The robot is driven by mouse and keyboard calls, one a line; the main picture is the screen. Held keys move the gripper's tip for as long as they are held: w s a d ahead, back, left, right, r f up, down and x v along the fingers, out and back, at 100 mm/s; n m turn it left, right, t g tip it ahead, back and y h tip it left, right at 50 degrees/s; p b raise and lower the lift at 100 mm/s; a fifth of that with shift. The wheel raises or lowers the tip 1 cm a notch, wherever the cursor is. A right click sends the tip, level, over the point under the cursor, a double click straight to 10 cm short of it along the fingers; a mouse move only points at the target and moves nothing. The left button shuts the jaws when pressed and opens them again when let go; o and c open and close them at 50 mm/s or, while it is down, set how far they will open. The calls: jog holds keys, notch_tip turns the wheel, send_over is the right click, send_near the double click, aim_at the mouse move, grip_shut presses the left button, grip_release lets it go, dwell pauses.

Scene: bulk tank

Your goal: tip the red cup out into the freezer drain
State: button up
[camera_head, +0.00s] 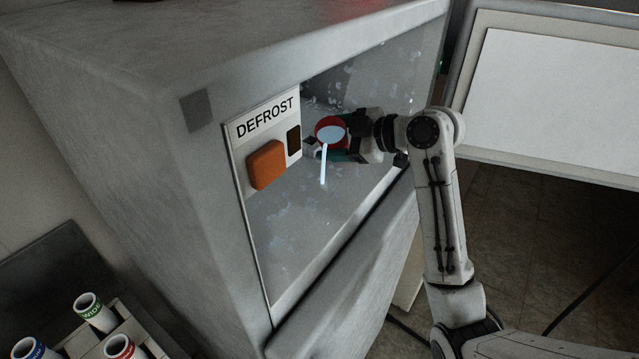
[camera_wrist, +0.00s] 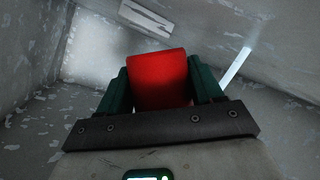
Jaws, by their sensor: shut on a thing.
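The red cup (camera_head: 320,126) is inside the frosted freezer compartment, tilted with its mouth toward the head camera. Pale liquid shows in its mouth, and a thin bright stream (camera_head: 324,165) falls from its lower lip. My gripper (camera_head: 345,148) is shut on the cup. In the wrist view the cup (camera_wrist: 158,82) sits between the green fingers of my gripper (camera_wrist: 158,92), and the stream (camera_wrist: 236,66) runs to the right of it. A pale slotted plate (camera_wrist: 147,18) lies beyond the cup; I cannot tell whether it is the drain. Where the stream lands is unclear.
The freezer (camera_head: 150,130) has an orange button (camera_head: 266,165) on a DEFROST panel (camera_head: 268,120) beside the opening. A raised front ledge (camera_head: 350,270) borders the compartment. Several labelled tubes (camera_head: 94,311) stand in a rack at lower left. A white panel (camera_head: 560,90) stands at right.

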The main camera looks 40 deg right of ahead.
jog(key=shift+s+a+r+n, duration=0.15)
jog(key=shift+a+r+n, duration=0.05)
jog(key=shift+a+n, duration=0.1)
dwell(0.4)
jog(key=shift+s+a+f+n+t+h+b, duration=0.15)
jog(key=shift+f+n+t+h+b, duration=0.35)
jog(key=shift+b, duration=0.35)
dwell(0.4)
jog(key=shift+r+n+t+h+b, duration=0.5)
jog(key=shift+r+n+b, duration=0.3)
jog(key=shift+n+b, duration=0.6)
dwell(1.4)
jog(key=shift+a+f+n+t+h+b, duration=0.15)
jog(key=shift+f+n+t+h+b, duration=0.25)
jog(key=shift+b, duration=0.95)
jog(key=shift+s+a+r+n+t+b, duration=0.15)
jog(key=shift+a+n+b, duration=0.2)
jog(key=shift+b, duration=0.45)
jog(key=shift+s+a+r+n+t+b, duration=0.2)
jog(key=shift+n+b, duration=0.25)
jog(key=shift+b, duration=0.35)
jog(key=shift+a+f+n+b, duration=0.15)
jog(key=shift+f+n+b, duration=0.15)
jog(key=shift+b, duration=0.7)
